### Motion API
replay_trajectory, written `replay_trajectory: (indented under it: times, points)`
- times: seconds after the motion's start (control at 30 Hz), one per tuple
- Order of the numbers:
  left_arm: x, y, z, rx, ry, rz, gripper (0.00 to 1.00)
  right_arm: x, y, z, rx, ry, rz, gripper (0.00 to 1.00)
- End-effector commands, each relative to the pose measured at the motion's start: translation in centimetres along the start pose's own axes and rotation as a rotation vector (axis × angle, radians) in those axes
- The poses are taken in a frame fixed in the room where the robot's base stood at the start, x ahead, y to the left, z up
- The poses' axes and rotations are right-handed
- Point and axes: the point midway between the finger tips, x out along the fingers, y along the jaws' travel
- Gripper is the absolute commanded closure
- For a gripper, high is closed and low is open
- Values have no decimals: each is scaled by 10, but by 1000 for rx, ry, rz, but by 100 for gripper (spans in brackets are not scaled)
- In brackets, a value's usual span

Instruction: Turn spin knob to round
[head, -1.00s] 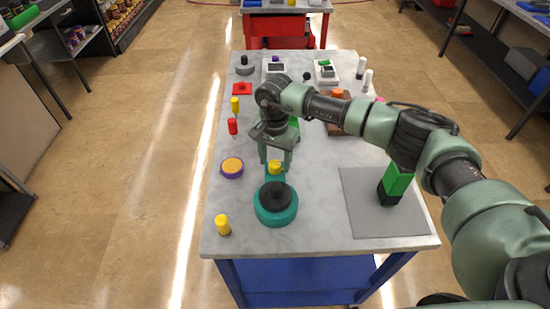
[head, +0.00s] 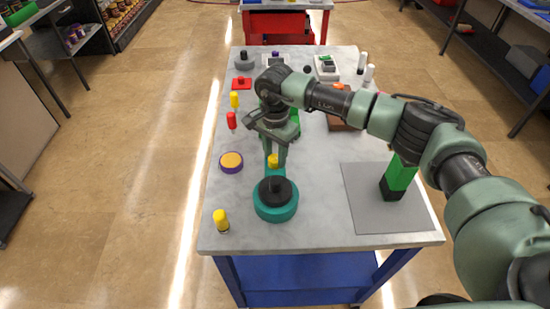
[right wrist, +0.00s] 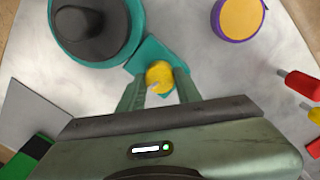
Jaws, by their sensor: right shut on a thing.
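A teal round pump (head: 275,210) with a black dome on top (head: 274,190) stands near the front of the table. A short teal arm (right wrist: 150,52) joins it to a small yellow knob (head: 272,161), which I take as the spin knob. My right gripper (head: 275,156) points down over the knob from behind the pump. In the right wrist view, its two fingers (right wrist: 159,88) stand on either side of the yellow knob (right wrist: 159,75) and are shut on it. The fingers partly hide the knob in the head view. My left gripper is not in view.
A purple-rimmed orange disc (head: 231,162) lies left of the knob. A yellow-topped piece (head: 221,221) stands at the front left; red (head: 231,121) and yellow (head: 234,100) pieces stand further back. A green-and-black block (head: 398,178) stands on a grey mat (head: 370,215) at right.

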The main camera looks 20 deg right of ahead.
Motion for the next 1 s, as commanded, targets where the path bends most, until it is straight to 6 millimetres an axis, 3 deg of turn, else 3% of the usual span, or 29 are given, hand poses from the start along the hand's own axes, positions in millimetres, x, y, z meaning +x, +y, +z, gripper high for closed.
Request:
replay_trajectory:
  times: [0.03, 0.3, 1.0]
  points:
    - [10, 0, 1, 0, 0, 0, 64, 4, 0, -1, 45, 2, -3, 100]
    - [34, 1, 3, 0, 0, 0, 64, 4, 0, -1, 300, 2, -3, 100]
    - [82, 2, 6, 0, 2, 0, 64, 2, 1, -1, 966, 1, -3, 100]
